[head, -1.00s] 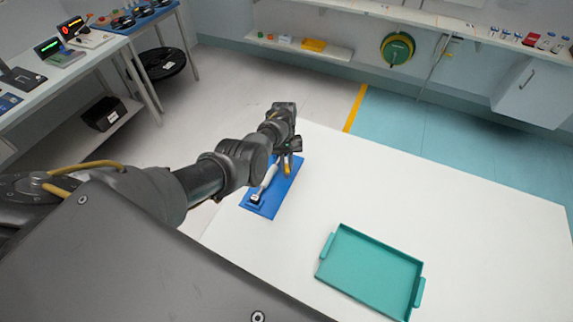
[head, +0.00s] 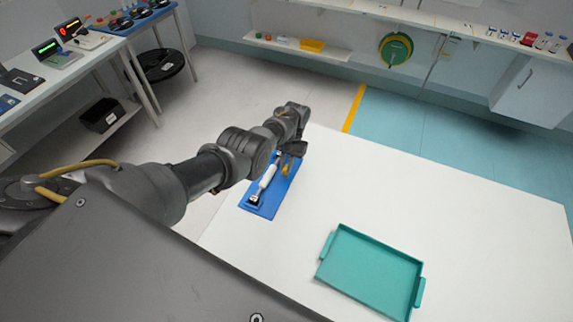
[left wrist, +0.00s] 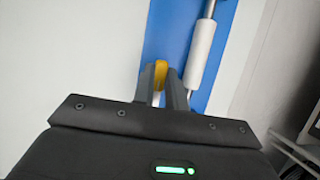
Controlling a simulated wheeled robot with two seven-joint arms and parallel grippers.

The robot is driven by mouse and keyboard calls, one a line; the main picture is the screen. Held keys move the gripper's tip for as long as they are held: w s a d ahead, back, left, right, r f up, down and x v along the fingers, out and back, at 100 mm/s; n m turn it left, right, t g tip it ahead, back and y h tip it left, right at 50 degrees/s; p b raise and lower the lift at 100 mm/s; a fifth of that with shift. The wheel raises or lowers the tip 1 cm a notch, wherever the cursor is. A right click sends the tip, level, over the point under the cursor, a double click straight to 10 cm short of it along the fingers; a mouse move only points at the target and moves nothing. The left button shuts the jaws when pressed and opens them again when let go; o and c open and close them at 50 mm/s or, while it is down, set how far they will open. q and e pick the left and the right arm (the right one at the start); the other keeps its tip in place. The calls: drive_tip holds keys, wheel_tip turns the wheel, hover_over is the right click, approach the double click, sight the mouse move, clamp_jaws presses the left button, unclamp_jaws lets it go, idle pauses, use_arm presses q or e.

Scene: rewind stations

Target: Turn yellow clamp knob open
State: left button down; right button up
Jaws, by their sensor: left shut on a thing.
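My left gripper (head: 289,163) is over the blue board (head: 268,205) at the table's left end. In the left wrist view my left gripper (left wrist: 163,88) has its two fingers on either side of the yellow clamp knob (left wrist: 160,70), shut on it. The yellow knob also shows in the head view (head: 285,169), just below the gripper. A white cylinder on a metal rod (left wrist: 200,50) lies along the blue board beside the knob, apart from the fingers. It shows in the head view (head: 267,177) too. The clamp under the knob is mostly hidden. My right gripper is not in view.
A teal tray with handles (head: 372,238) sits on the white table (head: 460,220), right of the blue board. The table between and beyond them is clear. A side bench (head: 80,62) with devices stands at the far left. A shelf (head: 345,57) runs along the back wall.

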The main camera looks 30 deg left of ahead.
use_arm(q)
drive_tip(key=shift+w, duration=0.1)
drive_tip(key=c, duration=1.4)
unclamp_jaws()
drive_tip(key=shift+c, duration=0.2)
drive_tip(key=p+v, duration=0.2)
drive_tip(key=v, duration=0.8)
drive_tip(key=shift+r, duration=0.4)
drive_tip(key=shift+w, duration=0.1)
